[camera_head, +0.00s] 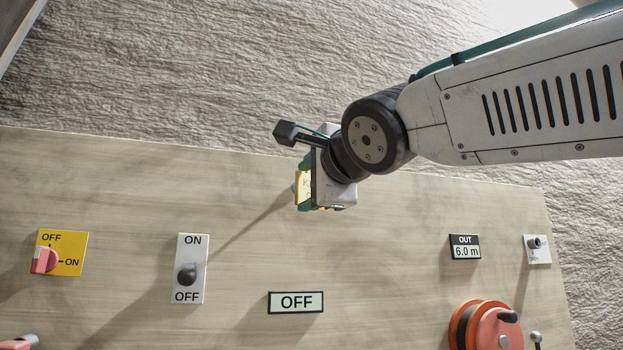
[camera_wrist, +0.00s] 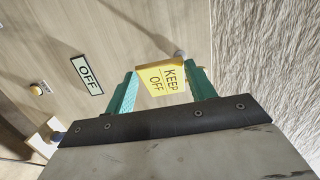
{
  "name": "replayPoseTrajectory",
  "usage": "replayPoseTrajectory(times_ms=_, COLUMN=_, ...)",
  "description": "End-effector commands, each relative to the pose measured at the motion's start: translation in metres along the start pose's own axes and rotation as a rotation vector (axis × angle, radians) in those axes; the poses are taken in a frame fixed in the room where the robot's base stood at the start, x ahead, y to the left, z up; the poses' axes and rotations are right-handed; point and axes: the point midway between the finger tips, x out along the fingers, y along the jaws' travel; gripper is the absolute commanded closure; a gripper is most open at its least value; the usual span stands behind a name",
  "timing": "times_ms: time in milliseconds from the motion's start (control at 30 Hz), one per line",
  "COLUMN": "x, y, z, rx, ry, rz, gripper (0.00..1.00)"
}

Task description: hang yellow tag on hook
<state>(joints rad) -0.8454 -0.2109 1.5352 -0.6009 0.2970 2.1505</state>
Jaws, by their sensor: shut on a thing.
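The yellow tag, lettered KEEP OFF, is between the green fingers of my gripper (camera_wrist: 160,69) in the wrist view (camera_wrist: 163,78). My gripper is shut on it. In the head view the tag (camera_head: 303,187) shows as a yellow edge at the left of my gripper (camera_head: 309,186), in front of the upper part of the wooden board. A small grey rounded piece (camera_wrist: 180,53), perhaps the hook's end, shows just beyond the tag's upper edge in the wrist view. Whether the tag touches it, I cannot tell.
The wooden board (camera_head: 400,220) carries a yellow OFF/ON switch plate (camera_head: 72,262), a white ON/OFF switch plate (camera_head: 190,241), an OFF sign (camera_head: 296,302), an OUT display (camera_head: 465,247) and an orange reel (camera_head: 485,325). The board around my gripper is mostly bare. A rough wall (camera_head: 200,70) lies behind.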

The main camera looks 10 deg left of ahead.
Motion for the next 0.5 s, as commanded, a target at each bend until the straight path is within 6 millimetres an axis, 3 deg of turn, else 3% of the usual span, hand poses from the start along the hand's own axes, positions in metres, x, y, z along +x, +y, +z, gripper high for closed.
replayPoseTrajectory(times_ms=500, x=0.031, y=0.003, z=-0.003, rx=0.001, ry=-0.001, rz=-0.001, gripper=0.71)
